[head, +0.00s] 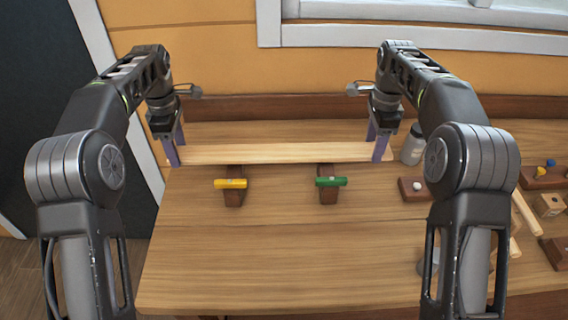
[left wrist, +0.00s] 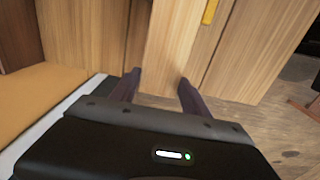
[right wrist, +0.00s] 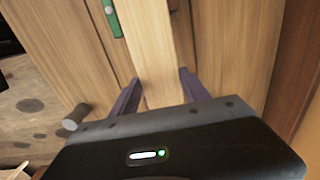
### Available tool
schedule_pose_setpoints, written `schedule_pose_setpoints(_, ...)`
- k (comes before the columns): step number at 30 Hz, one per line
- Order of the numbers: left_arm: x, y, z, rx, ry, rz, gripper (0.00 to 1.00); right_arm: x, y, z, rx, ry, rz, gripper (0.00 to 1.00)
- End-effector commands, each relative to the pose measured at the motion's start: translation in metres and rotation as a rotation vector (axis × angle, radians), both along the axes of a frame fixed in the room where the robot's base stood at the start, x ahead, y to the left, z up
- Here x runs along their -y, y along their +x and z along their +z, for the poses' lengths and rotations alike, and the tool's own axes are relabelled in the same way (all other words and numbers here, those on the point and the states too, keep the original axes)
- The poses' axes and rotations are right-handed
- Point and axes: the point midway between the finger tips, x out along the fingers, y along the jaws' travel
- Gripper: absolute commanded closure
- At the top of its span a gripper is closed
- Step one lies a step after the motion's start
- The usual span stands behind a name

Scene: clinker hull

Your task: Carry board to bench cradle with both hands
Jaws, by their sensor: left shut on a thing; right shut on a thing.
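The board (head: 275,153) is a long, light wooden plank lying level across the back half of the bench (head: 290,240). My left gripper (head: 173,149) is shut on its left end, and the board also shows between the fingers in the left wrist view (left wrist: 172,50). My right gripper (head: 379,145) is shut on its right end, with the board between the fingers in the right wrist view (right wrist: 150,45). Two dark wooden cradle blocks stand in front of the board, one with a yellow bar (head: 230,184) and one with a green bar (head: 331,181). I cannot tell the board's height above the bench.
A grey-white bottle (head: 412,146) stands just right of my right gripper. A small block with a white knob (head: 414,188) and several wooden parts lie at the right. The bench front and left are clear. A wall (head: 220,60) rises behind.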

Motion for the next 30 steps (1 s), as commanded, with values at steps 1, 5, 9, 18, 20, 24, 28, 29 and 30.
schedule_pose_setpoints(1, -0.002, 0.0, 0.0, 0.001, 0.003, 0.002, 1.0, 0.002, 0.0, 0.0, 0.0, -0.003, -0.002, 1.0)
schedule_pose_setpoints(5, -0.002, 0.0, 0.0, 0.001, 0.003, 0.002, 1.0, 0.002, 0.0, 0.0, 0.0, -0.003, -0.002, 1.0)
schedule_pose_setpoints(9, -0.002, 0.0, 0.0, 0.001, 0.003, 0.002, 1.0, 0.002, 0.0, 0.0, 0.001, -0.003, -0.002, 1.0)
schedule_pose_setpoints(18, -0.002, 0.0, -0.026, 0.0, 0.003, 0.002, 1.0, 0.002, 0.0, -0.026, 0.0, -0.003, -0.002, 1.0)
schedule_pose_setpoints(20, -0.002, 0.0, -0.029, 0.001, 0.003, 0.002, 1.0, 0.002, 0.0, -0.029, 0.001, -0.003, -0.002, 1.0)
schedule_pose_setpoints(24, -0.002, 0.0, -0.028, 0.001, 0.003, 0.002, 1.0, 0.002, 0.0, -0.028, 0.001, -0.003, -0.002, 1.0)
schedule_pose_setpoints(28, -0.002, 0.0, -0.028, 0.001, 0.003, 0.002, 1.0, 0.002, 0.0, -0.028, 0.001, -0.003, -0.002, 1.0)
schedule_pose_setpoints(29, -0.002, 0.0, -0.028, 0.001, 0.003, 0.002, 1.0, 0.002, 0.0, -0.028, 0.001, -0.003, -0.002, 1.0)
schedule_pose_setpoints(30, -0.002, 0.0, -0.028, 0.001, 0.003, 0.002, 1.0, 0.002, 0.0, -0.028, 0.001, -0.003, -0.002, 1.0)
